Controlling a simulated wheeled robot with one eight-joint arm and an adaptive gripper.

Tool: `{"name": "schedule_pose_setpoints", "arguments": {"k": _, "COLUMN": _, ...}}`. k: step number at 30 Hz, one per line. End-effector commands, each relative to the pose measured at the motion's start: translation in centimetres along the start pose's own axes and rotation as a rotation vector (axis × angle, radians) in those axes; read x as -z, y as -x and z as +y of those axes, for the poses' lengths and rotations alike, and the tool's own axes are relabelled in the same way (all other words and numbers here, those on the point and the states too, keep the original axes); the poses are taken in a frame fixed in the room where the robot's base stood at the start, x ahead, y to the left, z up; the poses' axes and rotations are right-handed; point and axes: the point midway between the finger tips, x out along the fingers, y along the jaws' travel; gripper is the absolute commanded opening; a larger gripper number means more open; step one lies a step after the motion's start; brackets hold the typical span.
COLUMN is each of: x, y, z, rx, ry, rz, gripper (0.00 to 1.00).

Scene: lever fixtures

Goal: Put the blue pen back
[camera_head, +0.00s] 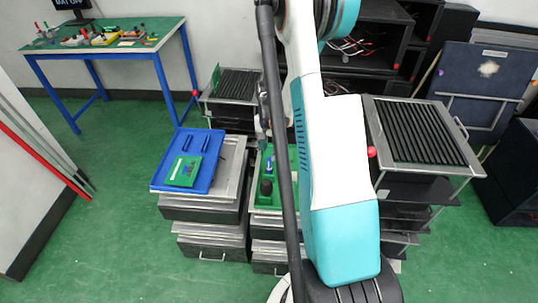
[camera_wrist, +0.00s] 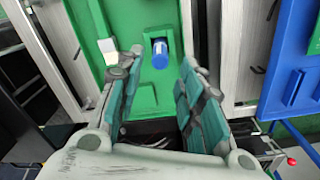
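A short blue cylinder (camera_wrist: 160,54), which looks like the blue pen seen nearly end-on, sits in a recess of a green tray (camera_wrist: 146,95). In the head view the green tray (camera_head: 283,192) lies on a metal stand, with a small blue part (camera_head: 269,166) inside it. My gripper (camera_wrist: 160,72) is open and empty, its two teal-padded fingers on either side of the cylinder's line and apart from it. In the head view my arm hides most of the gripper and part of the tray.
A blue tray (camera_head: 160,181) with a green board (camera_head: 183,171) lies left of the green tray. A dark round object (camera_head: 266,187) is in the green tray. A ribbed rack (camera_head: 420,135) stands to the right. A green-topped table (camera_head: 105,50) is at the back left. Floor is clear at left.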

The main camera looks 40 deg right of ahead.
Motion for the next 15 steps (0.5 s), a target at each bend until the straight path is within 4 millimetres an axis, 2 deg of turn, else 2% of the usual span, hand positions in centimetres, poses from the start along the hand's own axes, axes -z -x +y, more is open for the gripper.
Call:
{"name": "schedule_pose_setpoints", "arguments": {"k": 1, "x": 0.0, "y": 1.4, "z": 0.0, "rx": 0.0, "ry": 0.0, "rz": 0.0, "gripper": 0.35}}
{"name": "schedule_pose_setpoints", "arguments": {"k": 6, "x": 0.0, "y": 4.2, "z": 0.0, "rx": 0.0, "ry": 0.0, "rz": 0.0, "gripper": 0.35}}
{"name": "schedule_pose_setpoints", "arguments": {"k": 10, "x": 0.0, "y": 5.5, "z": 0.0, "rx": 0.0, "ry": 0.0, "rz": 0.0, "gripper": 0.35}}
{"name": "schedule_pose_setpoints", "arguments": {"k": 15, "x": 0.0, "y": 6.0, "z": 0.0, "rx": 0.0, "ry": 0.0, "rz": 0.0, "gripper": 0.35}}
